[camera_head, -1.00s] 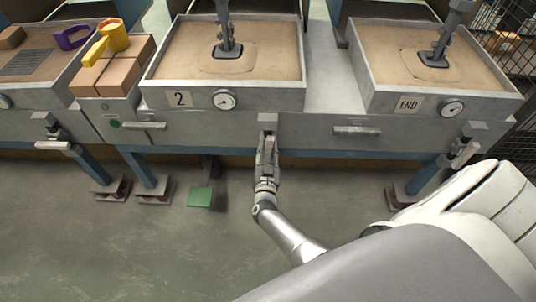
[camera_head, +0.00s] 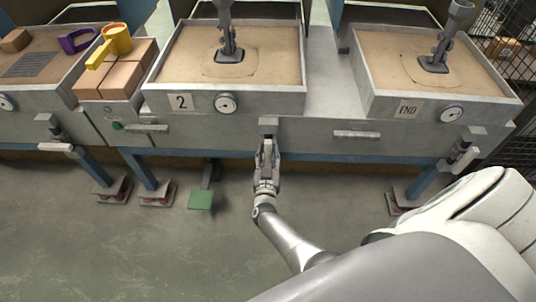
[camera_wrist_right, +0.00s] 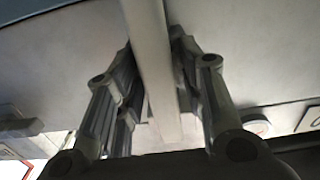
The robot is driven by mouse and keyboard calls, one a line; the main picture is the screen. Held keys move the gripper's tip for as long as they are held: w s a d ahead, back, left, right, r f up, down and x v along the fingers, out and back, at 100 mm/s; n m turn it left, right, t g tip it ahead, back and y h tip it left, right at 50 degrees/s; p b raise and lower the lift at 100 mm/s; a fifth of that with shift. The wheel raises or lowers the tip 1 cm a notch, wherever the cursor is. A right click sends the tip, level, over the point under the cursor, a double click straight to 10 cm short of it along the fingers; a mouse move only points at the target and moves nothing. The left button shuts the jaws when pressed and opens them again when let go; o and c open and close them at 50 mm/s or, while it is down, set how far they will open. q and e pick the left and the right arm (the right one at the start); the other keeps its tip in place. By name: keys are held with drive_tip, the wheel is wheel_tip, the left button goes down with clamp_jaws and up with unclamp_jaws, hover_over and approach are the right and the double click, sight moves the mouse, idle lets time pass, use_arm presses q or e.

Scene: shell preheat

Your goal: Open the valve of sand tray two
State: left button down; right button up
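Sand tray two (camera_head: 181,103) is the middle tray, marked with a "2" plate and a round gauge. Its valve (camera_head: 268,122) sits on the bench front below the tray. My right gripper (camera_head: 267,150) is at this valve, reaching up from below. In the right wrist view, the valve's pale bar handle (camera_wrist_right: 150,40) runs between the two fingers of the right gripper (camera_wrist_right: 157,75). The fingertips lie close against both sides of the bar and look closed on it. The fingers hide part of the handle in the head view. My left gripper is out of view.
The END tray (camera_head: 500,106) stands at right, with another valve (camera_head: 465,155) below it. A left valve handle (camera_head: 58,147) lies roughly level. A yellow mug (camera_head: 117,38) stands on bricks (camera_head: 122,82). A green pedal (camera_head: 200,200) is near the floor, left of my arm.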

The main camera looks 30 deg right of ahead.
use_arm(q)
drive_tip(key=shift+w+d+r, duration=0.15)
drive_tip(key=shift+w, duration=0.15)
